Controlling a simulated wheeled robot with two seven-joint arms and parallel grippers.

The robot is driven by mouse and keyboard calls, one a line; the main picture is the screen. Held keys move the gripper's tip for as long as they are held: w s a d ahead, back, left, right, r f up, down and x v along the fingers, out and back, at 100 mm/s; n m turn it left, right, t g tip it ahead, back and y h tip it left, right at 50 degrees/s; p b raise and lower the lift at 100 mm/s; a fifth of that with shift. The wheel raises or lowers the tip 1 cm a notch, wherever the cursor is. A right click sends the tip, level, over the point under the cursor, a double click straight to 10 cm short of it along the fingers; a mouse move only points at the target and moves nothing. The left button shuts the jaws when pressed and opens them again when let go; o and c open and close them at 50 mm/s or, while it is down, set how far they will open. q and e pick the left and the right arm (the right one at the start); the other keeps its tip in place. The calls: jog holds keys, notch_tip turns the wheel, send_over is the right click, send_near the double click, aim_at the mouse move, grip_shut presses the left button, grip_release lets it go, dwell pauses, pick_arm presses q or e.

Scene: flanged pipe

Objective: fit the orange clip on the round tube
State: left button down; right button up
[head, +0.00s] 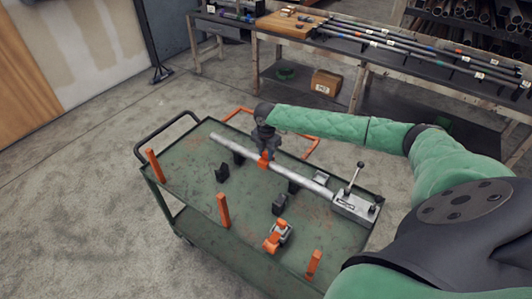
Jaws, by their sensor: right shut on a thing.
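The round tube (226,143) is a light grey pipe lying across the upper part of the green cart, held on dark supports. My right gripper (264,150) points down over the left half of the tube. It is shut on the orange clip (263,161), a small orange piece at the tube. The clip overlaps the tube in the head view; I cannot tell whether it is seated around it or only touching. The gripper fingers partly hide the clip. My left gripper is not in view.
The green cart (190,172) has orange posts (223,210) standing on it. Dark blocks (222,173) and a grey and orange fixture (277,238) stand in front of the tube. A lever clamp (355,204) is at the tube's right end. A workbench (345,50) stands behind.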

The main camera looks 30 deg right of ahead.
aim_at(266, 153)
jog(key=shift+f, duration=0.35)
jog(key=o, duration=1.1)
jog(key=shift+r, duration=0.15)
jog(key=shift+r+b, duration=0.25)
jog(key=shift+b, duration=0.05)
jog(key=shift+r, duration=0.65)
notch_tip(266, 153, up, 4)
jog(key=shift+r+b, duration=0.25)
jog(key=shift+b, duration=0.85)
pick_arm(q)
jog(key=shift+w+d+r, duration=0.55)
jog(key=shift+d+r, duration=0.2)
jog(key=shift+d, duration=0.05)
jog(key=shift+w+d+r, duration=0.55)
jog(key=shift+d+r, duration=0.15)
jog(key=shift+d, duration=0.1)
pick_arm(e)
jog(key=shift+r, duration=0.6)
